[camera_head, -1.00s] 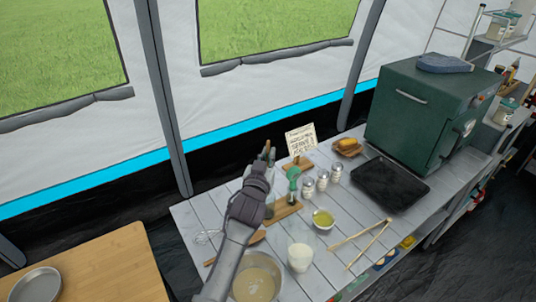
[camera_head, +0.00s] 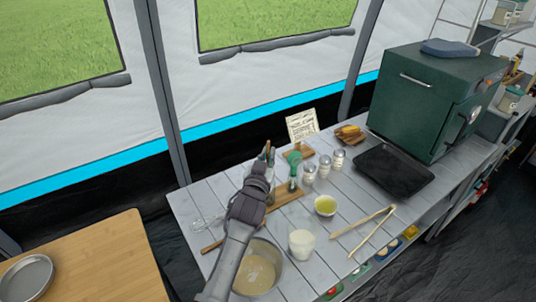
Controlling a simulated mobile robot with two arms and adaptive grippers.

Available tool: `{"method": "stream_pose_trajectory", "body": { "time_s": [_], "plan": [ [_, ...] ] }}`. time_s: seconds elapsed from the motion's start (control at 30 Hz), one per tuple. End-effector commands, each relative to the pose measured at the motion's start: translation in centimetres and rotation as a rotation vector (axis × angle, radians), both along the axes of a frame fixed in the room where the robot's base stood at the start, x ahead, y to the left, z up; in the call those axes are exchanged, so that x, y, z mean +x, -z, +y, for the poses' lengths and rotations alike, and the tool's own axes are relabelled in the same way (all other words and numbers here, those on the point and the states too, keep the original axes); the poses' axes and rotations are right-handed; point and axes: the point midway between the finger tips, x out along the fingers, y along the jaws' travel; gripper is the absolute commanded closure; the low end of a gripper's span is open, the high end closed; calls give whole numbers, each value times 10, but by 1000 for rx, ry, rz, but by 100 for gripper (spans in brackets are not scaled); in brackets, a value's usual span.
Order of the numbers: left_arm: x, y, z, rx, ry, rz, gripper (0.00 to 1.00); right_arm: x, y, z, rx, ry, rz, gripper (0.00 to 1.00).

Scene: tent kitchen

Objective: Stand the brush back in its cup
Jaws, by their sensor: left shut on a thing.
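My left gripper (camera_head: 263,168) is above the back-left part of the grey slatted table, its arm coming up from the bottom of the view. It is shut on a slim upright thing, most likely the brush, of which only a small dark brown end (camera_head: 268,149) shows between the fingers. The gripper and wrist hide the rest. A small clear vessel with a green top (camera_head: 294,160) stands just right of the gripper on a wooden board (camera_head: 291,195). The brush's cup is not clearly seen; a glassy shape by the fingers is partly hidden. My right gripper is not in view.
A bowl of batter (camera_head: 258,272), a glass of milk (camera_head: 301,244), a small yellow bowl (camera_head: 325,205) and wooden tongs (camera_head: 365,231) stand in front. Shakers (camera_head: 324,166), a sign card (camera_head: 302,126), a black tray (camera_head: 393,171) and a green oven (camera_head: 425,100) are behind and right.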

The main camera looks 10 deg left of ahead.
Motion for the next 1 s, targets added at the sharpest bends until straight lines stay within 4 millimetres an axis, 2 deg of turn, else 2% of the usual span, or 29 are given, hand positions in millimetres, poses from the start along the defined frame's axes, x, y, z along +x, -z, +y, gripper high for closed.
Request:
{"method": "stream_pose_trajectory", "body": {
  "time_s": [0.13,0.17,0.3,0.67,0.83,1.0],
  "plan": [
    [0,0,0,0,0,0,100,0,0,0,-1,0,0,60],
    [0,0,0,0,0,0,88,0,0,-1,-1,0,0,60],
    [0,0,0,0,0,0,64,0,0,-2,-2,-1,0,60],
    [-4,0,0,0,0,1,64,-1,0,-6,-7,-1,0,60],
    [-27,1,1,-1,-1,2,64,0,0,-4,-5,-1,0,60],
    [-65,1,1,-2,0,3,64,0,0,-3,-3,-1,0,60]
  ]
}}
